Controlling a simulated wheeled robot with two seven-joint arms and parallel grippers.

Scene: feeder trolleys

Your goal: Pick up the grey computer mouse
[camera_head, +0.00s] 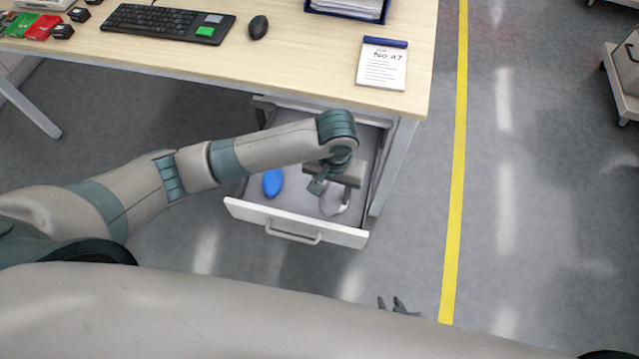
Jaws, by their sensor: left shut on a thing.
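The grey computer mouse (332,204) is in the right part of the open drawer, partly hidden by my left gripper. My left arm reaches in from the left over the drawer, and my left gripper (335,190) points down, shut on the grey mouse. I cannot tell whether the mouse still touches the drawer floor. My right gripper (392,304) shows only as two dark fingertips beyond my arm at the bottom, spread apart with nothing between them.
The drawer (296,224) also holds a blue mouse (273,182) at left. The desk (300,62) above carries a keyboard (168,22), a black mouse (258,27), a notepad (382,66) and a paper tray (347,10). The floor right of the drawer is clear.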

